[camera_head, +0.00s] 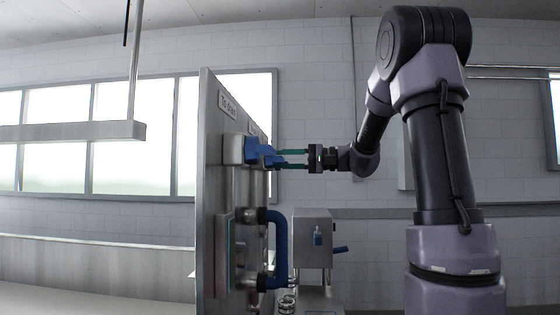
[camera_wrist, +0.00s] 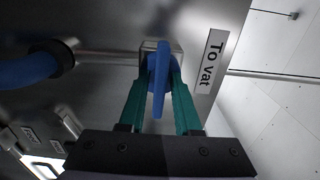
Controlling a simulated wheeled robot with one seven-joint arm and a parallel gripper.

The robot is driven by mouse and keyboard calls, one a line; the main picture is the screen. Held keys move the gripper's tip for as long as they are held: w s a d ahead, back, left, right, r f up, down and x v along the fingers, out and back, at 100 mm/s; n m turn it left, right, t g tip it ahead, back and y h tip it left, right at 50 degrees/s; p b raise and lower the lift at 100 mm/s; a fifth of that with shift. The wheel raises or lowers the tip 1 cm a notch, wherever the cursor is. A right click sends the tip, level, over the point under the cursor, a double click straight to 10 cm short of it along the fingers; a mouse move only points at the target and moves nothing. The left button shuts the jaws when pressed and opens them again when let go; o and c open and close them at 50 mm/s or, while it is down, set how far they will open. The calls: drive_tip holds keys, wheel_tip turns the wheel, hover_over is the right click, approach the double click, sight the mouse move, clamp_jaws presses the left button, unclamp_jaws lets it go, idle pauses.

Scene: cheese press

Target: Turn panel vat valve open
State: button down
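The vat valve has a blue handle (camera_wrist: 159,84) on the steel panel, beside a label reading "To vat" (camera_wrist: 207,62) in the wrist view. My gripper (camera_wrist: 162,82) has its two teal fingers on either side of this handle, tips close to its base. The fingers stand apart, with dark gaps between them and the handle's narrow outer part. Contact at the tips is not clear. In the head view my gripper (camera_head: 290,158) reaches in from the right, level with the blue handle (camera_head: 270,160) on the panel's right face.
The upright panel (camera_head: 209,200) also carries another blue valve handle (camera_head: 254,148) and a bent blue pipe (camera_head: 281,245) below. A steel box (camera_head: 312,238) with blue parts stands behind, under my gripper. A pipe (camera_wrist: 110,57) runs along the panel.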

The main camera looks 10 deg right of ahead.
drive_tip(key=shift+m, duration=0.3)
drive_tip(key=m, duration=0.8)
drive_tip(key=shift+m, duration=0.4)
drive_tip(key=m, duration=0.4)
drive_tip(key=shift+m, duration=2.2)
drive_tip(key=c, duration=0.9)
unclamp_jaws()
drive_tip(key=shift+o, duration=0.2)
drive_tip(key=shift+d, duration=0.15)
